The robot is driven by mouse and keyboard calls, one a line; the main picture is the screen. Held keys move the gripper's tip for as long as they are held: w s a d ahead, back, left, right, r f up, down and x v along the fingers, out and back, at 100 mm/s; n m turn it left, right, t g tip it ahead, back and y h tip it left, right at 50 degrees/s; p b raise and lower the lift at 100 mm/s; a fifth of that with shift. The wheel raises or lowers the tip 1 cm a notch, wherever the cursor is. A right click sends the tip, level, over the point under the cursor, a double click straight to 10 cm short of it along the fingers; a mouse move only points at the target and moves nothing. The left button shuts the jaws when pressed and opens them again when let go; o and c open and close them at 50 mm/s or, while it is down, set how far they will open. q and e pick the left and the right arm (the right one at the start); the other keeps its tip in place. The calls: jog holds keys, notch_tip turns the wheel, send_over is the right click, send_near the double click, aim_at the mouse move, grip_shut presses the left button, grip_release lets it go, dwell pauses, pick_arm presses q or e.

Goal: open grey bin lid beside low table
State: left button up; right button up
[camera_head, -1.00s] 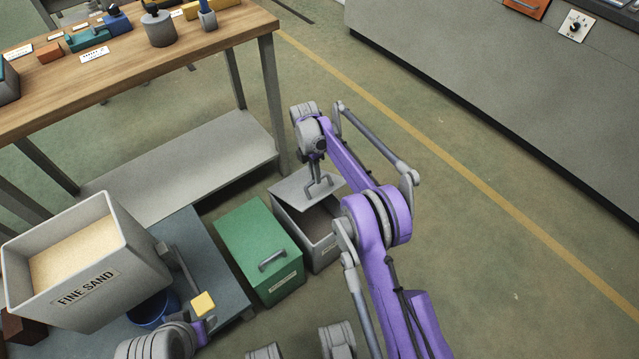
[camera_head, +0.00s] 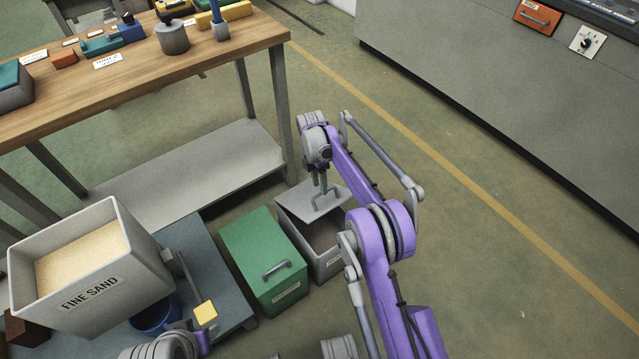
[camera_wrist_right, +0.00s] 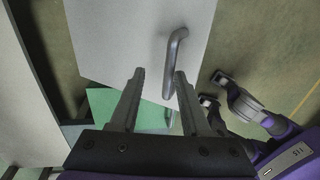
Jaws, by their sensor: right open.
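The grey bin (camera_head: 328,262) stands on the floor just right of the green bin and beside the low table. Its lid (camera_head: 296,203) is raised, and the dark inside of the bin shows in front of it. The lid's bar handle (camera_head: 325,207) also shows in the right wrist view (camera_wrist_right: 172,62). My right gripper (camera_head: 320,186) is at the lid, close to the handle. In the right wrist view its two fingers (camera_wrist_right: 160,76) are apart, with the handle near the right fingertip and nothing clearly clasped.
The green bin (camera_head: 262,245) with its closed lid stands left of the grey bin. A low grey table (camera_head: 237,318) holds the fine sand box (camera_head: 125,295). A wooden workbench (camera_head: 130,82) stands behind. The floor to the right is clear up to a grey counter (camera_head: 480,90).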

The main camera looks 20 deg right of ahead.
notch_tip(320, 180, up, 10)
jog(key=w+p, duration=0.1)
jog(key=p, duration=0.1)
jog(key=shift+w+a+r, duration=0.2)
jog(key=shift+w+a, duration=0.15)
